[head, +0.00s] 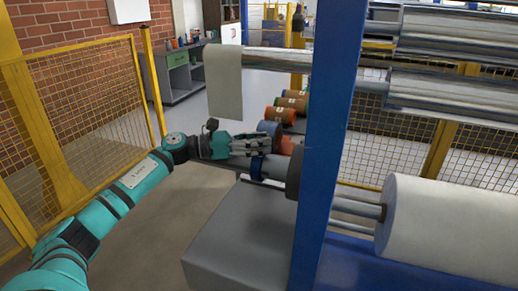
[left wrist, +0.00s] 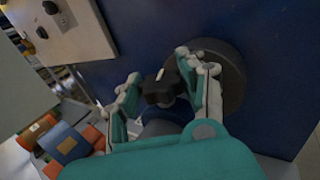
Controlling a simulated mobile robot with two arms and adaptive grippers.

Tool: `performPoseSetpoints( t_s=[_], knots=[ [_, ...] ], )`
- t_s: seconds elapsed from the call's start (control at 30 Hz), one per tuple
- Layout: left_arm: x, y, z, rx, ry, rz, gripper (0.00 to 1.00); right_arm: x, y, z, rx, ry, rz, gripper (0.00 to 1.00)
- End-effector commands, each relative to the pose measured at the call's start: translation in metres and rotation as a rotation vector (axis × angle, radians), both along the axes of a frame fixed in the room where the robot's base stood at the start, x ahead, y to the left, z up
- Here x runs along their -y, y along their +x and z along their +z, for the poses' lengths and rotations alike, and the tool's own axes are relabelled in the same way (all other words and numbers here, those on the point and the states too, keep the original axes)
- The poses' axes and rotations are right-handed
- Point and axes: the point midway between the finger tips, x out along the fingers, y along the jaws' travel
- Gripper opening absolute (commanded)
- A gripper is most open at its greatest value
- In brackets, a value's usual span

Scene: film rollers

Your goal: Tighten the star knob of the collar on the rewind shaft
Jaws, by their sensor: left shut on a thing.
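The black star knob (left wrist: 162,88) sits between the fingers of my left gripper (left wrist: 157,76) in the left wrist view. In the head view the left gripper (head: 262,143) is above the dark blue collar (head: 257,169), shut on the knob, which its fingers hide there. The collar is around the grey rewind shaft (head: 238,164), near a dark round flange (head: 295,173) at the blue frame. The flange also shows behind the right finger in the left wrist view (left wrist: 232,75). How tight the knob is cannot be seen. My right gripper is not in view.
A blue upright (head: 328,140) stands right of the shaft, with a white roll (head: 450,225) beyond it. A grey box (head: 235,245) lies below the shaft. Colored rolls (head: 285,115) are behind. A yellow mesh fence (head: 95,115) stands left.

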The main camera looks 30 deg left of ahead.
Motion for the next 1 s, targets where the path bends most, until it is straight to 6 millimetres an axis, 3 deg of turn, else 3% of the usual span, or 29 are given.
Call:
performPoseSetpoints(
  t_s=[0.37,0.4,0.6,1.0],
  knots=[
    [0.0003,0.0001,0.0004,0.0,0.0,-0.004,0.09,0.0001,0.0001,-0.001,0.0,0.0,0.0,0.4],
    [0.0003,0.0001,0.0004,0.0,0.0,-0.004,0.42,0.0001,0.0001,-0.001,0.0,0.0,0.0,0.4],
    [0.0003,0.0001,0.0005,0.001,-0.001,-0.004,0.66,0.0002,0.0001,-0.001,0.0,0.0,0.0,0.4],
    [-0.0077,-0.0069,-0.0008,-0.002,0.001,-0.002,0.66,0.0029,0.0006,-0.0011,0.001,-0.004,0.0,0.4]
  ],
)
